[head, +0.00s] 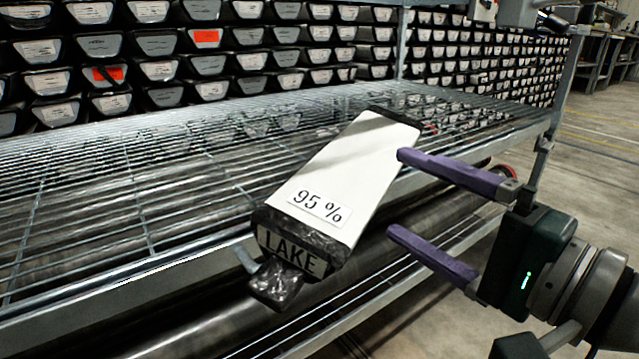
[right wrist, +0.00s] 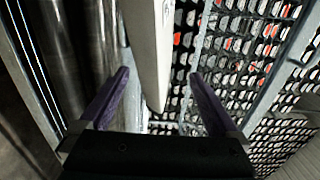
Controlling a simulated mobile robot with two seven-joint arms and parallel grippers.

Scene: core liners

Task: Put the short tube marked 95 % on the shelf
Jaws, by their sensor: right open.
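The short tube (head: 345,165) is white with black end caps, a "95 %" label and a "LAKE" plate on its near end. In the head view it lies slantwise over the front of the wire shelf (head: 140,185), its near end sticking out past the front rail. Whether it rests fully on the wires cannot be told. My right gripper (head: 394,192) is open, with purple fingers pointing at the tube's right side. In the right wrist view a pale length of the tube (right wrist: 150,45) shows between and beyond the open fingers (right wrist: 158,75). My left gripper is not in view.
Racks of stacked dark core boxes (head: 150,70) with pale end labels stand behind the shelf. A metal post (head: 560,90) rises at the shelf's right end. Large dark cylinders (head: 215,310) lie below the shelf. The shelf wires left of the tube are clear.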

